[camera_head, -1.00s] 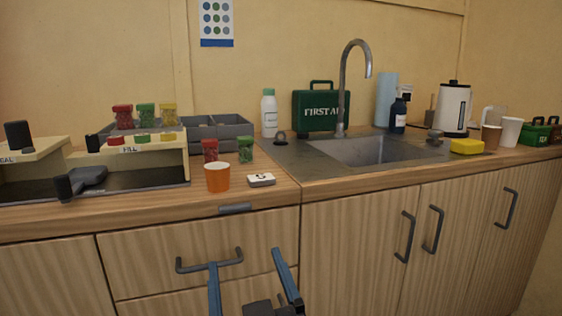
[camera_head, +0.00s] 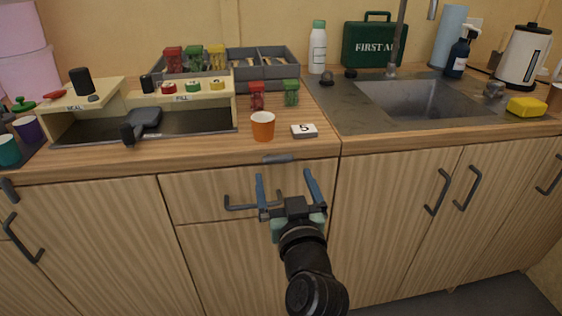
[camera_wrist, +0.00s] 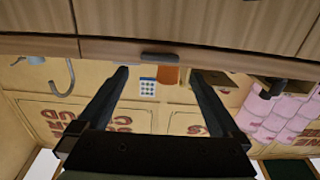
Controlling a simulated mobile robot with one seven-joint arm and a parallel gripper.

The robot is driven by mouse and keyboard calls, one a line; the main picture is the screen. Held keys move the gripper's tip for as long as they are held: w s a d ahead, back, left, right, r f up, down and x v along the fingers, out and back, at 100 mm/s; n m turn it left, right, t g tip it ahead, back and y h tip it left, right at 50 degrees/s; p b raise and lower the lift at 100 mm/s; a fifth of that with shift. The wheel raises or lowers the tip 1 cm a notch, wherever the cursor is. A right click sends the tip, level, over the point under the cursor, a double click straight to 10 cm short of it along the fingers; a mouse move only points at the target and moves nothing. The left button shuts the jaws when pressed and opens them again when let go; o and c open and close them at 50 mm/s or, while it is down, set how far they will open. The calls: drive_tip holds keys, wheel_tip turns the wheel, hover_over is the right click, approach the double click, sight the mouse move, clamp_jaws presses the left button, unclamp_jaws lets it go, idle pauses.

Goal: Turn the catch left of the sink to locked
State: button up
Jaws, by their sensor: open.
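The catch (camera_head: 278,159) is a short dark grey bar on the front edge of the wooden counter, left of the sink (camera_head: 425,97) and above a drawer. It lies roughly level along the edge. The wrist view, which looks upside down, also shows the catch (camera_wrist: 160,55) between my fingers. My gripper (camera_head: 286,178) is open and empty, with its blue fingers pointing up in front of the drawer, close below the catch in the picture. In the wrist view my gripper (camera_wrist: 159,74) has its fingertips on either side of the catch, apart from it. No lock marking is readable.
A drawer handle (camera_head: 255,203) juts out behind my gripper. Another dark catch (camera_head: 8,189) is at the far left edge. Cupboard handles (camera_head: 438,192) stick out at right.

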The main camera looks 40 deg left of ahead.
sight(279, 160)
drive_tip(key=x, duration=0.6)
drive_tip(key=c, duration=1.2)
